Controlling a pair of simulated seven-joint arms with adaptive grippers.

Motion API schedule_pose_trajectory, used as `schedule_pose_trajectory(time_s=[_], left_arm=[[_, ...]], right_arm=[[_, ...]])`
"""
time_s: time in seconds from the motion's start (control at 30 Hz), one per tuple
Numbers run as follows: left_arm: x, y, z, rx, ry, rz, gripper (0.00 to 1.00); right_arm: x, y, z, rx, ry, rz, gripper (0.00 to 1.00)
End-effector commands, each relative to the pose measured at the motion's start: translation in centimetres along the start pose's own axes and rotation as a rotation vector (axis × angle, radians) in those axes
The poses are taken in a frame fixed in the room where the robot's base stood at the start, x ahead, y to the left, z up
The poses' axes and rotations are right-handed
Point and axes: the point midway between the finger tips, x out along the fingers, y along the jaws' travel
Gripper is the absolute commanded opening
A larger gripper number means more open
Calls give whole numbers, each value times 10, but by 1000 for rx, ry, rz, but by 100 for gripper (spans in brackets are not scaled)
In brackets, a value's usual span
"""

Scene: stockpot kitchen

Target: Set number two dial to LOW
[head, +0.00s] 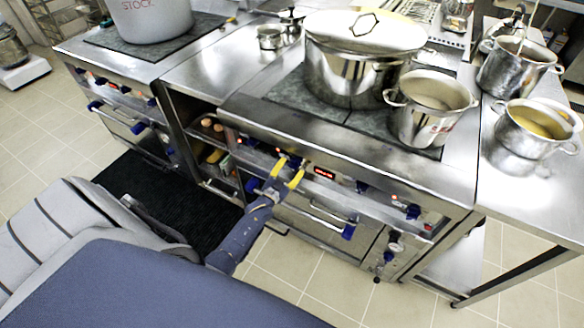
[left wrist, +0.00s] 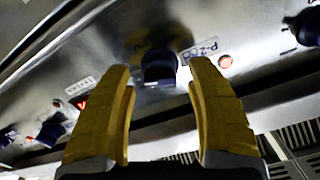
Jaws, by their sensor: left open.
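My left gripper (head: 290,169) has yellow fingers and is at the front control panel of the near stove. It is open, and its fingers also show in the left wrist view (left wrist: 162,80). A dark blue dial (left wrist: 159,68) lies between the fingertips there, with a gap visible on its left side. A label reading P-2 (left wrist: 204,48) and a lit red lamp (left wrist: 225,62) are to its right. The dial's pointer setting cannot be read. In the head view the fingers hide this dial. My right gripper is not in view.
Another dial (left wrist: 52,130) is to the left and one (left wrist: 306,28) is to the right in the left wrist view. An oven handle (head: 318,213) runs below the panel. A large lidded pot (head: 350,75) and a smaller pot (head: 428,105) stand on the stove top.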

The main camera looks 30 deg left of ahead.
Motion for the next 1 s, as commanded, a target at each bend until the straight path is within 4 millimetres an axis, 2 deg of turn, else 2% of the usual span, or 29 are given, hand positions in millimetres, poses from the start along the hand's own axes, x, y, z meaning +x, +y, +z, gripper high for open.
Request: schedule_pose_trajectory(time_s=[0.4, 0.6, 0.8, 1.0], left_arm=[[-68, 0, 1, 0, -2, 0, 56], [-93, 0, 0, -1, -1, 0, 56], [-106, 0, 0, -1, 0, 0, 56], [-110, 0, 0, 0, 0, 0, 56]], right_arm=[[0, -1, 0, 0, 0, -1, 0], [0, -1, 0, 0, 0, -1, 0], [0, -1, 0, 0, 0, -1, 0], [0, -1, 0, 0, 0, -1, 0]])
